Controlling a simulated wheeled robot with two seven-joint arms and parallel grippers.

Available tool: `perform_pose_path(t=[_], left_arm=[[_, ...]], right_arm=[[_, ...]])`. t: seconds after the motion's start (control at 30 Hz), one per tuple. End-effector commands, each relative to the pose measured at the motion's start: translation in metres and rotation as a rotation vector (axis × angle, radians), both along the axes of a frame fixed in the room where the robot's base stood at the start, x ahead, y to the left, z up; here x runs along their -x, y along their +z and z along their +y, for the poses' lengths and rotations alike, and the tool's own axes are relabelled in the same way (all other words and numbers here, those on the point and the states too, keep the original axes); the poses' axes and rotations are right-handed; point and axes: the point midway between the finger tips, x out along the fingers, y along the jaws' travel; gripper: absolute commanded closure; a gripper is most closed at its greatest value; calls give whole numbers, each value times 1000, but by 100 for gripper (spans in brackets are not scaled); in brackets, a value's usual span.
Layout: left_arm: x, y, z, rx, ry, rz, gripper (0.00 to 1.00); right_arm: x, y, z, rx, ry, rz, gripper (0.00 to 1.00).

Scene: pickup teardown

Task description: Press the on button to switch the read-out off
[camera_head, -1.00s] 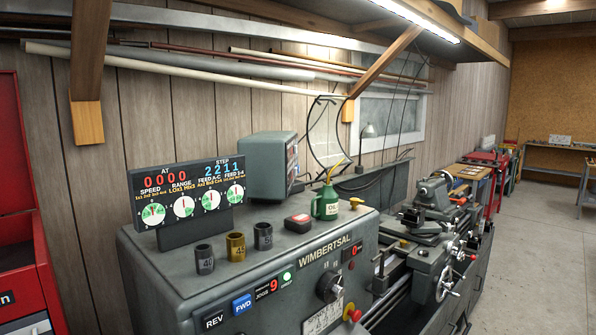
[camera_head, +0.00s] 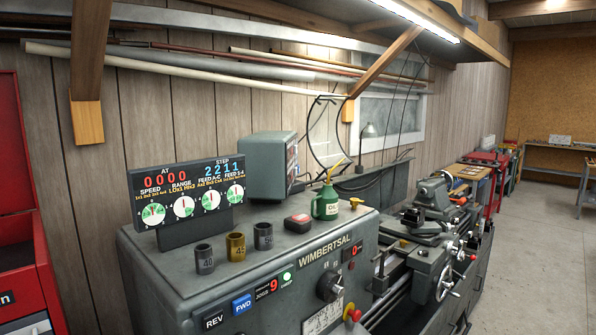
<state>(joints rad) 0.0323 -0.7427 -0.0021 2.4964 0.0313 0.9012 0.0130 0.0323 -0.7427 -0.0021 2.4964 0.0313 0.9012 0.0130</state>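A dark display panel (camera_head: 188,193) stands on top of the grey lathe headstock, with lit red and blue digits and several round dials. Behind it to the right is a grey box-shaped unit (camera_head: 264,167). Its front face (camera_head: 291,163) is turned to the right and seen at a steep slant, so its display and buttons cannot be read. A round green button (camera_head: 287,277) is on the headstock front beside a red digit 9. I cannot tell which control is the on button. Neither of my grippers is in view.
On the headstock top (camera_head: 285,249) stand three numbered sockets (camera_head: 236,246), a red-topped block (camera_head: 298,223) and a green oil can (camera_head: 327,203). The lathe carriage (camera_head: 433,217) is to the right. A red tool cabinet (camera_head: 27,260) is at left. Open floor (camera_head: 535,235) lies at right.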

Motion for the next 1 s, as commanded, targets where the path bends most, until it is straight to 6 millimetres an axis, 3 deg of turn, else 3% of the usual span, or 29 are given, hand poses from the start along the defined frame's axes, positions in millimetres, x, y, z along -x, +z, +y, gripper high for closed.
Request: perform_pose_path(t=[0.4, 0.7, 1.0], left_arm=[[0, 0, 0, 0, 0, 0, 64], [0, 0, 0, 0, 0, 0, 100], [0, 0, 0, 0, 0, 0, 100]], right_arm=[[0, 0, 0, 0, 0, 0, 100], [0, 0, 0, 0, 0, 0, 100], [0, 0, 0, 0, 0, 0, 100]])
